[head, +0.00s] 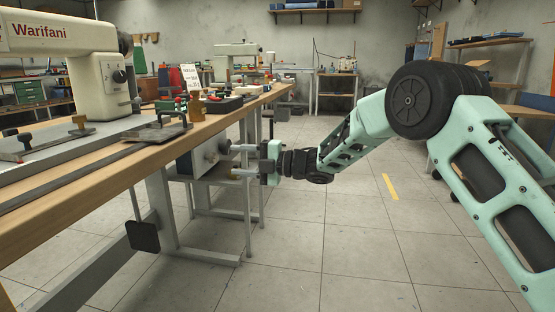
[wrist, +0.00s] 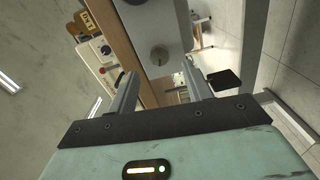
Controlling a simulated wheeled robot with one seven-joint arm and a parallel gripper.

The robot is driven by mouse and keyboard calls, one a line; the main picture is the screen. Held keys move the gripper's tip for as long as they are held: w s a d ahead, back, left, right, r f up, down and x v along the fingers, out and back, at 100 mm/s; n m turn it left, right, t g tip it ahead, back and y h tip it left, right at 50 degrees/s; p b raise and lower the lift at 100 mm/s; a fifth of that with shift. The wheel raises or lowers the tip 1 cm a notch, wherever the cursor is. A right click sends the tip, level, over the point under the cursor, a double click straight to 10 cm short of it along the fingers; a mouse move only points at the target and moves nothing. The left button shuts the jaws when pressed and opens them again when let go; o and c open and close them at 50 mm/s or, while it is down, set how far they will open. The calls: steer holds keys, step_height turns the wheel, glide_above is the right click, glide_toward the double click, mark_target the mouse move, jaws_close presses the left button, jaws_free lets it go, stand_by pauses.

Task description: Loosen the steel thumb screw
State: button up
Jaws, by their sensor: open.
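A grey box (head: 203,160) hangs under the wooden bench top, its face turned toward my gripper. In the wrist view the box face (wrist: 150,28) carries a round steel-grey knob (wrist: 160,55), which looks like the thumb screw; its details are too small to tell. My gripper (head: 231,160) is level with the box, its fingers pointing left at it. In the wrist view my gripper (wrist: 158,71) is open, with the knob between and beyond the fingertips. No finger clearly touches the knob. In the head view I cannot make the knob out for certain.
The wooden bench (head: 110,160) runs above the box, with a sewing machine (head: 95,75) on it. A dark pedal-like plate (head: 142,236) hangs below, also in the wrist view (wrist: 224,82). Grey bench legs (head: 250,190) stand close to my gripper. The floor at right is clear.

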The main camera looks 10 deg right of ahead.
steer(key=p+v, duration=0.2)
steer(key=v, duration=0.9)
steer(key=shift+s+d+p, duration=0.15)
steer(key=shift+d+p, duration=0.15)
steer(key=shift+d, duration=0.05)
steer(key=a+r+m+t+h, duration=0.3)
steer(key=a+m+t+h, duration=0.1)
steer(key=m, duration=0.3)
steer(key=s+a+f+m+g+h, duration=0.1)
steer(key=s+f+m+h, duration=0.1)
steer(key=s+m+h, duration=0.55)
steer(key=s+d+f+m+g+h, duration=0.2)
steer(key=s+m+g, duration=0.1)
steer(key=s, duration=0.9)
steer(key=s+d+f+m+g+h, duration=0.1)
steer(key=s+d+f+m+g, duration=0.15)
steer(key=s, duration=1.05)
steer(key=s+d+f+m+g+h, duration=0.1)
steer(key=s+d+m+g+h, duration=0.2)
steer(key=s, duration=0.9)
step_height(320, 180, up, 37)
steer(key=y+p, duration=0.1)
steer(key=p, duration=3.7)
steer(key=shift+w+a+g, duration=0.35)
